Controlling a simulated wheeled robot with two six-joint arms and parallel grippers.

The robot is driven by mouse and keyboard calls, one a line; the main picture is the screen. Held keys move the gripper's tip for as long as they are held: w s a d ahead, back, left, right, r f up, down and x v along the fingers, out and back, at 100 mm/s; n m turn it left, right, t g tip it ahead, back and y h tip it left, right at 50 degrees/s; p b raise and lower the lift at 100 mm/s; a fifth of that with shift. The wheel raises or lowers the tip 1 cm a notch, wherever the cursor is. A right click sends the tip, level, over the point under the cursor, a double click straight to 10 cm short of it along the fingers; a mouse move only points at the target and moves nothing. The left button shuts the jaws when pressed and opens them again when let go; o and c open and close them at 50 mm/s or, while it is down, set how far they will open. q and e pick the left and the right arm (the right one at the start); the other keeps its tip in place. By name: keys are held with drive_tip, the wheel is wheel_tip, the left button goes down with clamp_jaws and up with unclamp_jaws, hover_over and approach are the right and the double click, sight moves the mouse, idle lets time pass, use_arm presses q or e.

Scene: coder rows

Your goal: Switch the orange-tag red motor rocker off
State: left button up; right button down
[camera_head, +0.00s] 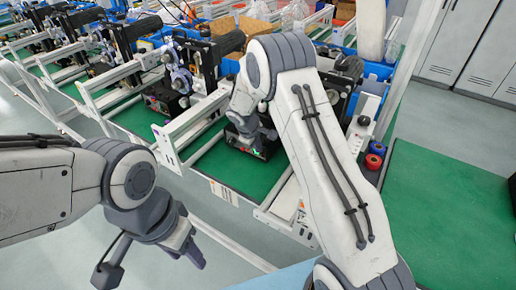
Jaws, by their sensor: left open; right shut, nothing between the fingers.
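A black control box (262,153) with small green and red lit spots on its front stands on the green bench top, in the middle of the view. My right gripper (256,137) is shut and empty, pointing down right at the top front of this box. It hides part of the box face. I cannot tell whether it touches a switch. The red rocker and its orange tag are too small or hidden to make out. My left gripper (150,268) is open and empty at the lower left, in front of the benches and away from the box.
White rails (190,128) frame the bench beside the box. Another black box (164,99) stands further left with similar machines. Red and blue rings (374,158) sit to the right of my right arm. Bare green surface (440,220) lies at the right.

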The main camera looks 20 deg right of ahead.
drive_tip(key=shift+a, duration=0.1)
drive_tip(key=shift+s+a, duration=0.2)
drive_tip(key=shift+a, duration=0.1)
drive_tip(key=b+v, duration=0.2)
drive_tip(key=v, duration=0.9)
drive_tip(key=shift+s+r, duration=0.2)
